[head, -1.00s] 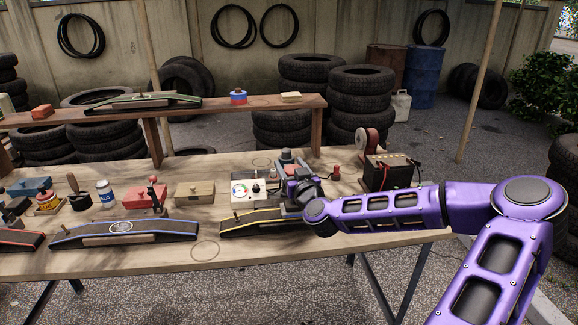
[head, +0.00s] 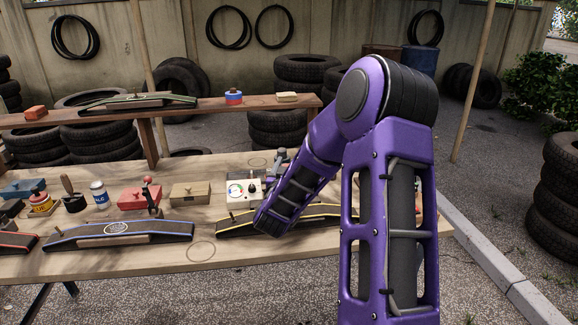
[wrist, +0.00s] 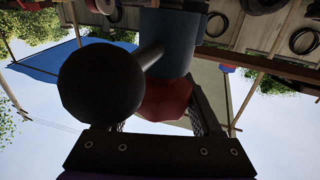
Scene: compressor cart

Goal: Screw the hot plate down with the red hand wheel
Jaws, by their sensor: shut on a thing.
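In the wrist view a red faceted piece (wrist: 165,101), likely the hand wheel, sits between the fingers of my gripper (wrist: 160,118), which is shut on it. A blue-grey cylinder (wrist: 181,45) adjoins the red piece. A large dark ball on a rod (wrist: 100,84) fills the left of that view and hides part of the left finger. In the head view my arm hides the gripper and the red piece. Only a small grey part (head: 281,156) shows behind the arm. I cannot make out the hot plate.
A white gauge box (head: 240,190) stands just left of my forearm on the wooden table (head: 120,262). A yellow-edged ramp (head: 315,213) lies partly under the arm in view. A wooden box (head: 190,194) and a red box with a ball-topped lever (head: 138,199) stand farther left.

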